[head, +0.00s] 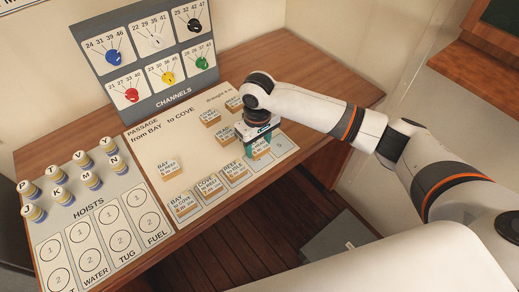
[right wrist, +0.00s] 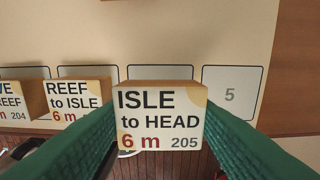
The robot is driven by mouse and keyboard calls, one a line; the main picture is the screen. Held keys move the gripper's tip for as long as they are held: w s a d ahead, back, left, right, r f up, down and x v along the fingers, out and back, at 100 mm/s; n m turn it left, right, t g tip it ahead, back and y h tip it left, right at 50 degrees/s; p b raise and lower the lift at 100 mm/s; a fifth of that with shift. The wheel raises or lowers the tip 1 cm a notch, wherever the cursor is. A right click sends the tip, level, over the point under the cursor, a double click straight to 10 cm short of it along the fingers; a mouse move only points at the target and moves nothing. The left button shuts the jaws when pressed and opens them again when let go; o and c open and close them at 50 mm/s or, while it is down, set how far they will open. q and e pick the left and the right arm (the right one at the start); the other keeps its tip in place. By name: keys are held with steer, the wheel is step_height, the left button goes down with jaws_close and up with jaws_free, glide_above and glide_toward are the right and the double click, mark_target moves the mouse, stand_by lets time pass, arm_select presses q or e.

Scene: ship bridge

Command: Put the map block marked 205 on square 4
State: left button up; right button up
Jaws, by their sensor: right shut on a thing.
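The map block marked 205 (right wrist: 158,122), reading ISLE to HEAD, 6 m, is between the green fingers of my right gripper (right wrist: 160,135), which is shut on it. In the head view this right gripper (head: 260,138) is over the fourth place of the board's front row, and its block (head: 261,154) shows only partly. Square 4 (right wrist: 160,72) shows as an outlined top edge behind the block; its number is hidden. I cannot tell whether the block touches the board. My left gripper is not in view.
Left of square 4, the REEF to ISLE block (head: 236,171), COVE to REEF block (head: 210,187) and BAY to COVE block (head: 184,205) stand in the row. Square 5 (right wrist: 229,95) is empty on the right. Several loose blocks, including a BAY block (head: 168,170), are farther back.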

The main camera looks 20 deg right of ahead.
mark_target(258, 146)
step_height(258, 146, down, 3)
steer(key=shift+s+f, duration=0.1)
steer(key=shift+f, duration=0.1)
steer(key=o, duration=1)
steer(key=shift+c, duration=0.2)
step_height(258, 146, up, 12)
steer(key=shift+r+b, duration=0.15)
steer(key=shift+b, duration=0.5)
